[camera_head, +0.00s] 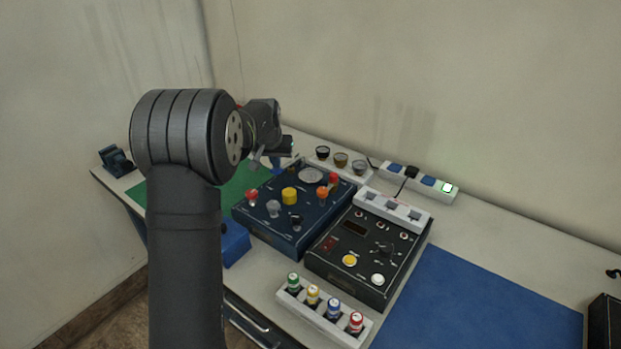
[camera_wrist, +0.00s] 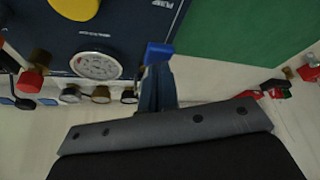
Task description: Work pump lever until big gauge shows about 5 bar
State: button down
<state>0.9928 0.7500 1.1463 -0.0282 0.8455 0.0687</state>
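The dark blue panel (camera_head: 268,222) stands on the table, tilted in the head view. Its big round white gauge (camera_head: 311,175) is near the back edge and also shows in the wrist view (camera_wrist: 97,66); the needle is too small to read. A "PUMP" label is printed near the panel's edge in the wrist view. My gripper (camera_head: 277,158) is above the back left of the panel, left of the gauge. In the wrist view a blue piece stands at the panel's edge beside the gauge; I cannot tell whether it is the pump lever or a finger. Any grip is hidden.
The panel carries a yellow knob (camera_head: 289,196) and red knobs. A black box (camera_head: 330,262) stands to its right, with a rack of coloured-cap bottles (camera_head: 322,317) in front. A green mat (camera_head: 160,196) lies left, a blue mat (camera_head: 470,310) right.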

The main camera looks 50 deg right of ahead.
jog(key=shift+f, duration=0.95)
jog(key=shift+r, duration=1.85)
jog(key=shift+f, duration=0.15)
